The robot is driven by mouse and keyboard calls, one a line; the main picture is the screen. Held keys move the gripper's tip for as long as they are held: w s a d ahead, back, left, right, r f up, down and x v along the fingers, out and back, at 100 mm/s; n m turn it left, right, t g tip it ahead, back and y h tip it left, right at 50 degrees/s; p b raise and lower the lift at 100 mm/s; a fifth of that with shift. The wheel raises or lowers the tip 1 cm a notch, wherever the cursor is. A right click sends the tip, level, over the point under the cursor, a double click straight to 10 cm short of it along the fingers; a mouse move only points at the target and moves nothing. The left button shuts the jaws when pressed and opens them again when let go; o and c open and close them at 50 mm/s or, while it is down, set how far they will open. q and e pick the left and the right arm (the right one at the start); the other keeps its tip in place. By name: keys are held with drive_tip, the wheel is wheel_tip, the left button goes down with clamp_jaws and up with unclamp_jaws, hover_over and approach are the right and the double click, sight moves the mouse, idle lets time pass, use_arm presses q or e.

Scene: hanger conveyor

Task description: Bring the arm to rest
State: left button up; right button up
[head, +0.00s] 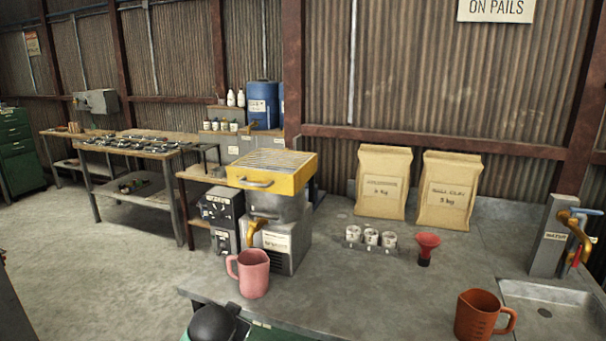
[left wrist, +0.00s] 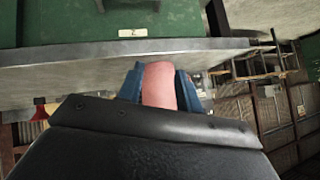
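A pink jug (head: 254,275) stands upright near the front edge of the grey worktop, its handle to the left. A black part of my left arm (head: 212,324) shows at the bottom of the head view, below and left of the jug. Its fingertips are hidden there. In the left wrist view, which is upside down, the two blue fingers of my left gripper (left wrist: 158,85) are spread apart. The pink jug (left wrist: 159,82) shows in the gap between them. It appears to stand beyond them on the worktop; contact cannot be made out. My right gripper is not in view.
The worktop (head: 370,290) holds a yellow-topped machine (head: 272,170) behind the jug, two paper bags (head: 383,180), small cups (head: 371,237), a red funnel (head: 426,248) and an orange jug (head: 481,314). A tap (head: 575,232) stands over a sink at right. The worktop's front middle is clear.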

use_arm(q)
drive_tip(key=s+d+f+n+g, duration=0.1)
drive_tip(key=s+f+g, duration=0.3)
drive_tip(key=s+f, duration=1.1)
drive_tip(key=s+f+n+g+h, duration=0.1)
drive_tip(key=s+f+g, duration=0.3)
drive_tip(key=s+f, duration=1.1)
drive_tip(key=s, duration=0.7)
drive_tip(key=shift+d+f+n, duration=0.2)
drive_tip(key=shift+d+n, duration=0.15)
drive_tip(key=shift+n, duration=0.05)
